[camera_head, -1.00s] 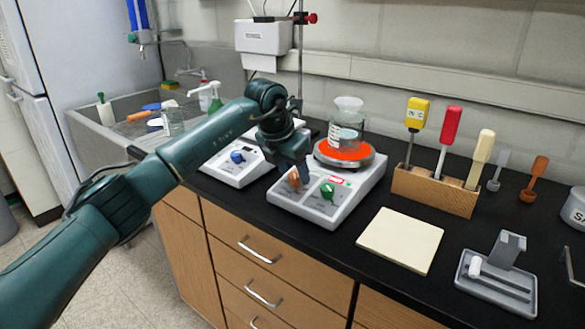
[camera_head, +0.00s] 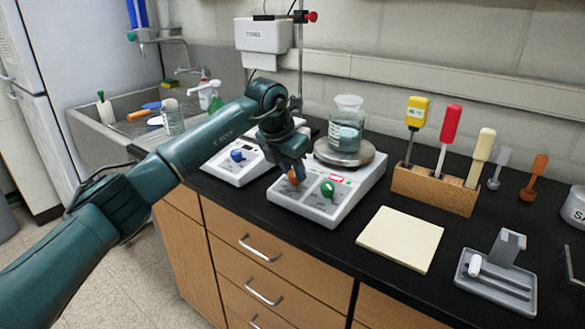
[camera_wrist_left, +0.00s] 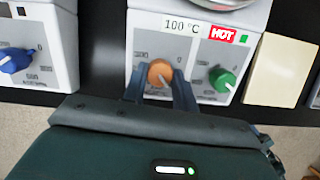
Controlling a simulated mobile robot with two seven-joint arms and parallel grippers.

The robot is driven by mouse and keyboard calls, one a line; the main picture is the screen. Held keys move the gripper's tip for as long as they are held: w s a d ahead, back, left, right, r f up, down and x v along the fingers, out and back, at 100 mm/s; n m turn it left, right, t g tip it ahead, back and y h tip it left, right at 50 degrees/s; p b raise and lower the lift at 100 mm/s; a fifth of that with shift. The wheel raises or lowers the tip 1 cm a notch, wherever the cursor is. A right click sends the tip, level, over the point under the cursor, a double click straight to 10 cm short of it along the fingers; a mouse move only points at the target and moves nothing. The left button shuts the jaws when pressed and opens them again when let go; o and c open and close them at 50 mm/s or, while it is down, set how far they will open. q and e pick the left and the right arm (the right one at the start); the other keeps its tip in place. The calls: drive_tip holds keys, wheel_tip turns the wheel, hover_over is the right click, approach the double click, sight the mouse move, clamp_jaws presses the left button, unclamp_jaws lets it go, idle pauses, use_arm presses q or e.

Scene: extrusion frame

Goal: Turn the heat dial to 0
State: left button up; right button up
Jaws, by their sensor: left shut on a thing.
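The hot plate (camera_head: 302,211) stands on the black bench with an orange dial (camera_head: 294,177) on the left of its front panel and a green dial (camera_head: 327,188) on the right. In the left wrist view the orange dial (camera_wrist_left: 160,73) sits below a "100 °C" label, with a finger on either side of it. My left gripper (camera_head: 300,174) is shut on the orange dial. Its scale marks are too small to read surely. The heating disc (camera_head: 343,157) is grey and carries a beaker (camera_head: 347,120) with bluish liquid. A red "HOT" sign (camera_wrist_left: 223,34) is lit.
A second device with a blue dial (camera_head: 237,156) stands close on the left. A pale square pad (camera_head: 400,239) lies to the right, and a wooden rack (camera_head: 435,189) with several handled tools stands behind it. A grey stand (camera_head: 495,282) is at front right.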

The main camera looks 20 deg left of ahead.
use_arm(q)
drive_tip(key=n, duration=0.4)
drive_tip(key=shift+d+y, duration=0.1)
drive_tip(key=shift+y, duration=0.3)
drive_tip(key=n+b, duration=0.1)
drive_tip(key=n, duration=0.3)
drive_tip(key=shift+n+y, duration=0.3)
drive_tip(key=shift+y, duration=0.1)
drive_tip(key=n, duration=0.4)
drive_tip(key=shift+d+y+b, duration=0.1)
drive_tip(key=shift+y+b, duration=0.3)
drive_tip(key=shift+w+n+g, duration=0.1)
drive_tip(key=shift+n+g, duration=0.3)
drive_tip(key=shift+n, duration=1.3)
use_arm(e)
drive_tip(key=shift+a+f, duration=0.1)
drive_tip(key=shift+f, duration=0.4)
use_arm(q)
drive_tip(key=shift+r, duration=0.1)
drive_tip(key=o, duration=1)
use_arm(e)
drive_tip(key=shift+f, duration=0.1)
